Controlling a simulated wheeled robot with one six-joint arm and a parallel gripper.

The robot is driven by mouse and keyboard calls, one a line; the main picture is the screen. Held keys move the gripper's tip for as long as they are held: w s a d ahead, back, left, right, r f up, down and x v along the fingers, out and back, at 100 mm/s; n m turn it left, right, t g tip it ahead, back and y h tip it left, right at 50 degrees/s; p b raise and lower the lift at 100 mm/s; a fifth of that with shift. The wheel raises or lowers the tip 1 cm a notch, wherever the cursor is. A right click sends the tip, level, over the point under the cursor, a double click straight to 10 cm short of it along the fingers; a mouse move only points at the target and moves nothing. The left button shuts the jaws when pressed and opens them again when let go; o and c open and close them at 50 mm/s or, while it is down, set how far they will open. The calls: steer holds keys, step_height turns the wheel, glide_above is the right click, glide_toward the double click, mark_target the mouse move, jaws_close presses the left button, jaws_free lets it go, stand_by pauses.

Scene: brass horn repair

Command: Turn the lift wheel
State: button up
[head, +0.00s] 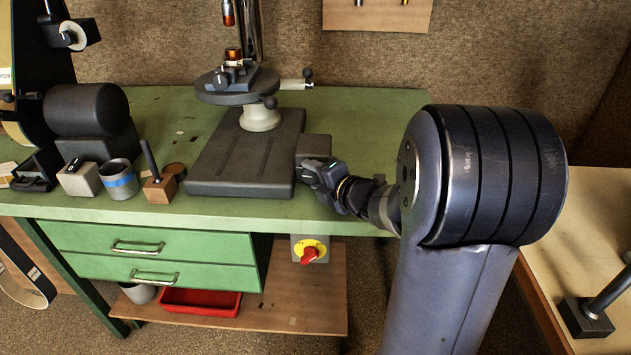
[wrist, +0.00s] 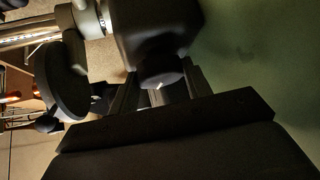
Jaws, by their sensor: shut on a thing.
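The machine on the green bench has a dark base (head: 240,165), a pale column and a round dark table (head: 232,92). A dark block (head: 313,145) stands at the right end of the base. In the head view, my gripper (head: 309,171) reaches this block from the right and hides what it holds. In the wrist view, a dark round lift wheel (wrist: 160,62) with a small white mark sticks out of a dark housing (wrist: 155,25). My gripper (wrist: 160,88) is shut on the wheel, one finger on each side. The wheel's lower part is in shadow between the fingers.
A wooden block with a handle (head: 160,188), a grey cup with a blue band (head: 118,180) and a dark rounded machine (head: 88,110) stand at the left. A red switch (head: 309,255) hangs below the bench edge. The bench top (head: 375,120) is clear behind my arm.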

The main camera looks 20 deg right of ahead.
stand_by(0.4)
steer(key=o, duration=1)
